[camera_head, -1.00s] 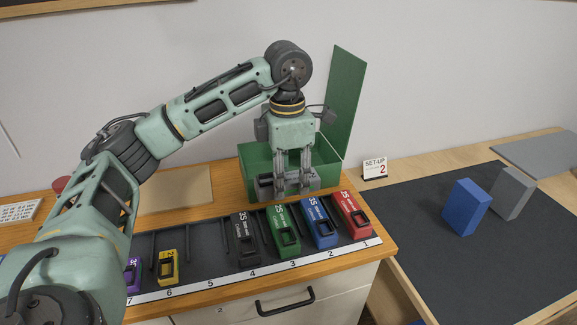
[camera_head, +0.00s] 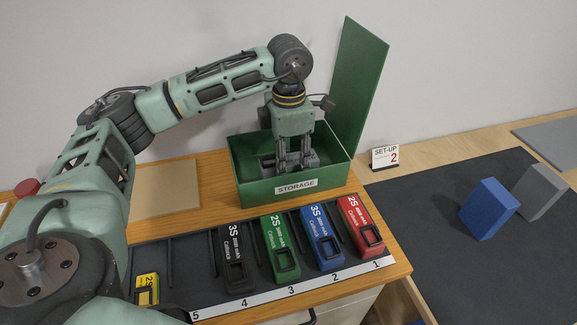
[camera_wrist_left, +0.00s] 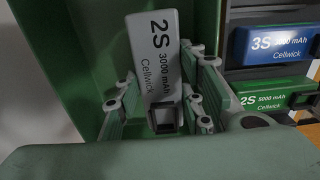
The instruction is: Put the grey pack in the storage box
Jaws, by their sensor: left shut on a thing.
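The grey pack (camera_head: 267,163) is between the fingers of my left gripper (camera_head: 294,166), inside the walls of the green storage box (camera_head: 243,190). The box stands open, with its label on the front wall. In the left wrist view the pack (camera_wrist_left: 160,52), marked 2S, lies between the two fingers (camera_wrist_left: 163,105), with the green box wall (camera_wrist_left: 58,65) beside it. The gripper is shut on the pack. Whether the pack touches the box floor cannot be seen. My right gripper is not in view.
The box lid (camera_head: 358,80) stands up at the back right. Black, green, blue and red packs stand in a numbered rack (camera_head: 190,270) in front. A yellow pack (camera_head: 147,287) is at left. A small SET-UP 2 sign (camera_head: 386,158) is right of the box.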

